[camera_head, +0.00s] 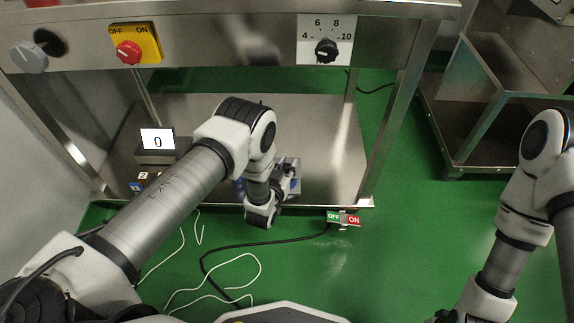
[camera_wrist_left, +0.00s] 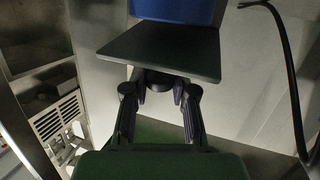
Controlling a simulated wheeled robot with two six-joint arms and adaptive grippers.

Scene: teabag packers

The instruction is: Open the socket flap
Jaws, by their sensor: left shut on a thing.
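A blue socket unit is mostly hidden behind my left arm in the head view; a bit of its blue body (camera_head: 239,188) shows beside the wrist. In the left wrist view its blue body (camera_wrist_left: 178,10) is at the top, with a flat dark plate (camera_wrist_left: 160,48), which looks like the socket flap, jutting out below it. My left gripper (camera_head: 287,180) is at the socket. In the left wrist view its fingers (camera_wrist_left: 158,86) close in at the plate's lower edge, on a dark part there; the exact contact is hidden. My right gripper (camera_head: 445,317) is cut off at the bottom edge.
A steel machine frame carries a yellow OFF/ON switch (camera_head: 135,44) and a dial (camera_head: 326,50) above. A display reading 0 (camera_head: 157,139) stands on the lower shelf (camera_head: 325,140). A green-red switch (camera_head: 343,219) with a black cable lies on the green floor. A steel cart (camera_head: 500,120) stands right.

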